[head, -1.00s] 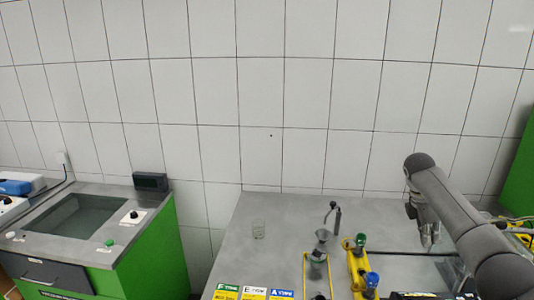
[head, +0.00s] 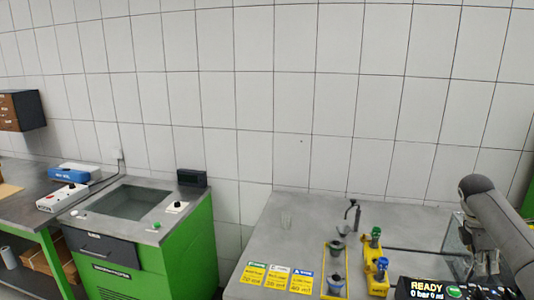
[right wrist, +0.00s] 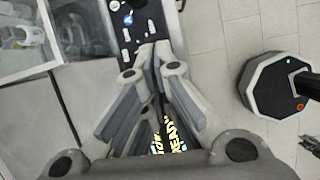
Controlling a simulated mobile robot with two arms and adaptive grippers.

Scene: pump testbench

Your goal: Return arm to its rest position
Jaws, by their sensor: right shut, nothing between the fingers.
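My right arm comes in from the right edge of the head view, over the right part of the grey bench (head: 300,235). Its gripper (head: 487,265) points down beside a clear box (head: 455,240) and behind the black display reading READY (head: 428,287). In the right wrist view the two fingers of this gripper (right wrist: 152,55) meet at their tips, with nothing between them. The display's lettering shows between the finger links. My left gripper is not in view.
A green cabinet (head: 150,260) stands left. The wrist view shows a dark octagonal base (right wrist: 272,88).

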